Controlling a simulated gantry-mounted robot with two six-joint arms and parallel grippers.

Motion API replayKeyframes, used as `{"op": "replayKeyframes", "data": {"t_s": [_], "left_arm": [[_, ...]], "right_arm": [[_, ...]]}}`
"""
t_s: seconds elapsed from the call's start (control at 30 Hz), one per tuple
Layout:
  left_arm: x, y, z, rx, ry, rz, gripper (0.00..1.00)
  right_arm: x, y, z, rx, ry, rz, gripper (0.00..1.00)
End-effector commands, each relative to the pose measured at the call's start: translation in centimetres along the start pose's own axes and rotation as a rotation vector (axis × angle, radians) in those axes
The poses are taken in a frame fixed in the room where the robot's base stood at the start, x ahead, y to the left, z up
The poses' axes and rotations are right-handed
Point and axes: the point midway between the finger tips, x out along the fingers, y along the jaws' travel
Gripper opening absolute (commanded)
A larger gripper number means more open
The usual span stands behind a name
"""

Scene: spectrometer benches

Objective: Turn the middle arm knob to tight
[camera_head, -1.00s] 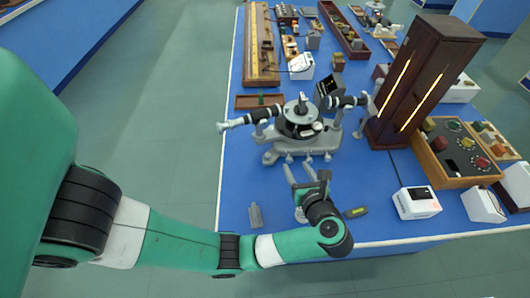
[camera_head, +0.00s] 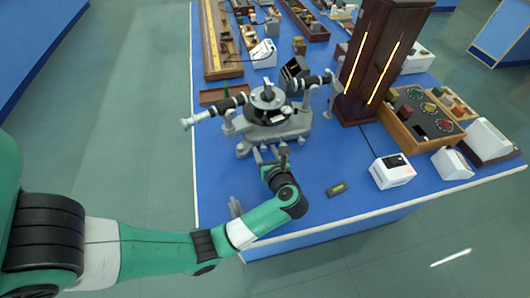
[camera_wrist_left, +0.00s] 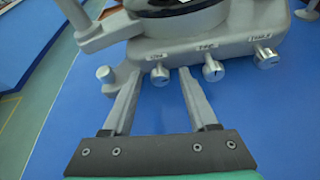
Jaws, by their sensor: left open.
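The grey spectrometer (camera_head: 243,150) stands on the blue bench, with a round black turntable and two black tubes. In the left wrist view its base (camera_wrist_left: 180,47) carries a row of small metal knobs under labels too blurred to read surely: a left knob (camera_wrist_left: 159,76), a middle knob (camera_wrist_left: 212,71) and a right knob (camera_wrist_left: 265,57). Another round knob (camera_wrist_left: 105,74) sticks out further left. My left gripper (camera_wrist_left: 158,78) is open and empty, its fingers pointing at the base. The left knob appears between the fingertips; the middle knob is right of the right finger. Contact cannot be told.
A small dark level (camera_head: 337,189) and a white box (camera_head: 391,170) lie to the right on the bench. A tall dark wooden cabinet (camera_head: 375,65) stands behind, beside a wooden tray (camera_head: 385,122). The bench's front edge is close below my arm.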

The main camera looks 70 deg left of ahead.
Motion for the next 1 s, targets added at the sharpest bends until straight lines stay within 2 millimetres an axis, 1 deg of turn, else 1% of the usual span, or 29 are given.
{"op": "replayKeyframes", "data": {"t_s": [0.1, 0.27, 0.3, 0.37, 0.4, 0.47, 0.6, 0.63, 0.83, 1.0], "left_arm": [[0.43, 0.03, 0.01, 0.000, 0.001, 0.001, 0.59], [0.39, 0.02, 0.04, 0.000, 0.001, 0.000, 0.59], [0.39, 0.01, 0.04, 0.000, 0.001, 0.000, 0.55], [0.38, 0.02, 0.03, 0.000, 0.001, 0.000, 0.45], [0.38, 0.02, 0.03, 0.000, 0.001, 0.000, 0.37], [0.37, 0.01, 0.03, 0.000, 0.001, 0.000, 0.27], [0.36, 0.02, 0.03, 0.000, 0.001, 0.000, 0.01], [0.36, 0.02, 0.03, 0.000, 0.001, 0.000, 0.00], [0.33, 0.00, 0.10, 0.008, 0.001, 0.004, 0.00], [0.27, -0.13, 0.22, 0.107, 0.001, 0.044, 0.00]], "right_arm": [[-0.08, 0.00, 0.07, 0.000, 0.000, 0.000, 0.50], [-0.05, 0.00, 0.04, 0.000, 0.000, 0.000, 0.50], [-0.05, 0.00, 0.04, 0.000, 0.000, 0.000, 0.50], [-0.05, 0.00, 0.04, 0.000, 0.000, 0.000, 0.50], [-0.05, 0.00, 0.04, 0.000, 0.000, 0.000, 0.50], [-0.05, 0.00, 0.04, 0.000, 0.000, 0.000, 0.50], [-0.05, 0.00, 0.05, 0.000, 0.000, 0.000, 0.50], [-0.06, 0.00, 0.05, 0.000, 0.000, 0.000, 0.50], [0.06, 0.00, -0.06, 0.000, 0.000, 0.000, 0.50], [0.78, 0.01, -0.73, 0.000, 0.000, 0.000, 0.50]]}}
